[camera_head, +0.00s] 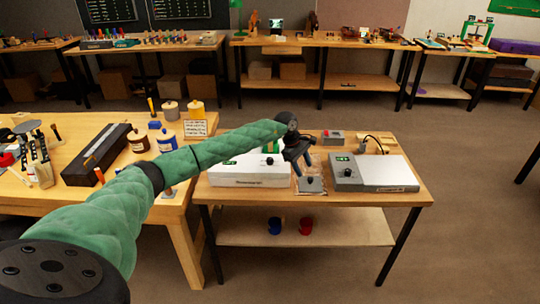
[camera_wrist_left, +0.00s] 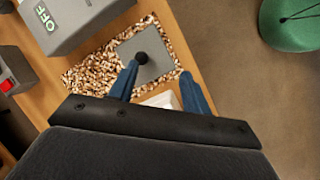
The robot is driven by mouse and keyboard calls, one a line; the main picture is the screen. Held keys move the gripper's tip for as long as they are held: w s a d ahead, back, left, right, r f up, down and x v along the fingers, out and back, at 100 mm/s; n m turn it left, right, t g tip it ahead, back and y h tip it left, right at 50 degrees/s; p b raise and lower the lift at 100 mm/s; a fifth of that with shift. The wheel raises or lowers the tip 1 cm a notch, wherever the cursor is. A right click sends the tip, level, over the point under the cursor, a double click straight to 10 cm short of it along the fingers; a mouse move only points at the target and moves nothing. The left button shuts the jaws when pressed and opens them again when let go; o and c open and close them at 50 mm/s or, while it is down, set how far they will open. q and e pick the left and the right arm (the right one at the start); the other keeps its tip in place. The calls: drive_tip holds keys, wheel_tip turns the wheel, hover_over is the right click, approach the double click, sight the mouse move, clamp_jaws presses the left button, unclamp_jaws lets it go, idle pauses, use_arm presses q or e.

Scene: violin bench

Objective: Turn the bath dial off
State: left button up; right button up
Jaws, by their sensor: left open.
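My left gripper (camera_head: 299,166) hangs over the small bench, its blue fingers pointing down. It is open and empty. In the left wrist view the fingertips (camera_wrist_left: 158,72) are spread over a grey plate (camera_wrist_left: 155,68) with a round black knob (camera_wrist_left: 141,58). The knob lies close to the left fingertip; contact cannot be told. The same plate (camera_head: 310,187) shows at the bench's front in the head view. A white box (camera_head: 238,172) with a dark dial and green display stands left of it. None of these is labelled as the bath. My right gripper is not in view.
A grey device (camera_head: 375,180) stands right of the gripper; its display (camera_wrist_left: 47,18) reads OFF. Brown granules (camera_wrist_left: 95,72) surround the plate. A box with a red switch (camera_head: 333,137) stands behind. The left table (camera_head: 60,205) holds jars and tools.

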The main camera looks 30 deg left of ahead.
sight(270, 158)
use_arm(q)
drive_tip(key=a+r+y, duration=0.1)
drive_tip(key=a+r, duration=0.1)
drive_tip(key=a, duration=0.2)
drive_tip(key=a+r+g+y, duration=0.1)
drive_tip(key=a+r, duration=0.1)
drive_tip(key=a, duration=0.3)
drive_tip(key=a+r+y, duration=0.1)
drive_tip(key=a+r, duration=0.1)
drive_tip(key=a, duration=0.3)
drive_tip(key=shift+s+g+y+p, duration=0.15)
drive_tip(key=shift+g+y+p, duration=0.15)
drive_tip(key=shift+y, duration=0.1)
drive_tip(key=shift+a+m, duration=0.3)
drive_tip(key=shift+a, duration=0.05)
drive_tip(key=shift+f+p, duration=1.7)
drive_tip(key=shift+f, duration=2.15)
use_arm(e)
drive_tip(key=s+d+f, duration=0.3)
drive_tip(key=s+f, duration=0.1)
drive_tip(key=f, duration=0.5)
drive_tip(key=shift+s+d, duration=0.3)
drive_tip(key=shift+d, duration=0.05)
use_arm(q)
drive_tip(key=c, duration=1)
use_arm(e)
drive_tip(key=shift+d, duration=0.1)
